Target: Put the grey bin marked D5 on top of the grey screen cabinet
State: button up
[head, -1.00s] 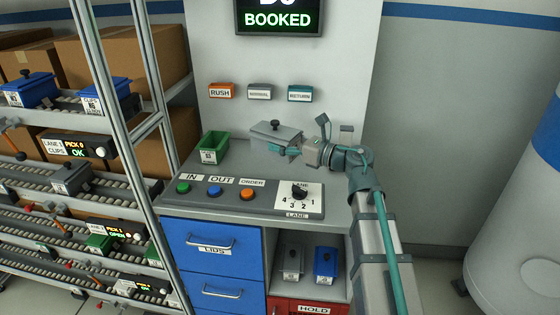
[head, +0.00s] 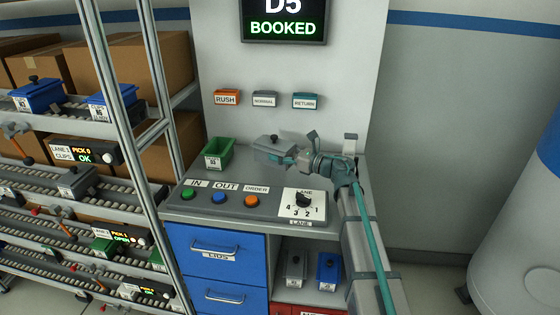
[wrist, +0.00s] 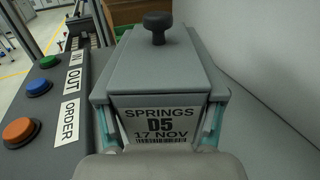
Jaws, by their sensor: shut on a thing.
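The grey bin marked D5 (wrist: 160,75) has a lid with a black knob and a label reading SPRINGS D5 17 NOV in the wrist view. My gripper (head: 290,157) is shut on it, with teal fingers on both sides of its label end. In the head view the grey bin (head: 268,149) is at the back of the grey screen cabinet's top (head: 180,203), right of a green bin. I cannot tell whether its base touches the top. The cabinet's screen (head: 284,20) reads D5 BOOKED.
The open green bin (head: 219,154) stands on the cabinet top. The console has green, blue and orange (head: 251,201) buttons and a lane dial (head: 303,201). Grey (head: 293,275) and blue (head: 330,272) bins stand in the shelf below. Roller racks with bins and cartons are at left.

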jog(key=shift+w+f, duration=0.25)
jog(key=shift+w, duration=0.05)
jog(key=shift+w+a+f, duration=0.15)
jog(key=shift+f, duration=1.65)
jog(key=shift+f, duration=0.2)
jog(key=o, duration=1.8)
jog(key=shift+c, duration=0.2)
jog(key=shift+r, duration=0.2)
jog(key=b+v, duration=0.1)
jog(key=v, duration=1)
jog(key=shift+f+b, duration=0.1)
jog(key=shift+b, duration=0.3)
jog(key=shift+s+d, duration=0.25)
jog(key=shift+d, duration=0.25)
